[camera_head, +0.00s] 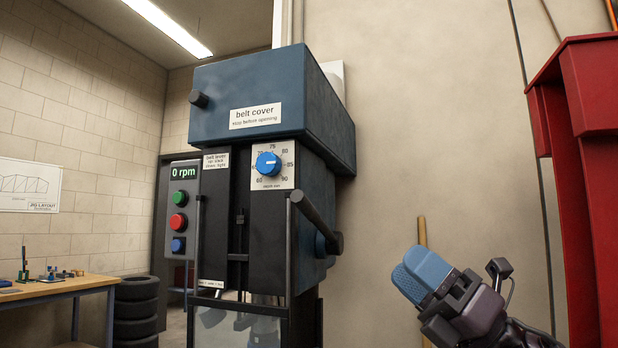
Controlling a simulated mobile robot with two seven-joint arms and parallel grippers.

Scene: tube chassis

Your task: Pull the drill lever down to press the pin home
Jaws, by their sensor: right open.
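The drill press has a blue-grey head (225,100) labelled "belt cover" and stands left of centre. A dark lever (314,218) shows at the right front of its body, slanting from upper left to lower right, beside a round hub on the side. My right gripper (421,273), with blue finger pads, is at the lower right, apart from the lever and to its right and below. It is open, with nothing seen between its fingers. The pin is not visible; the press's lower part is cut off by the frame. My left gripper is not in view.
A control panel (180,215) reading "0 rpm" and a blue dial (268,164) are on the press. A red cabinet (590,150) stands at right, a wooden pole (422,232) behind my gripper. A workbench (75,287) and stacked tyres (136,310) are at left.

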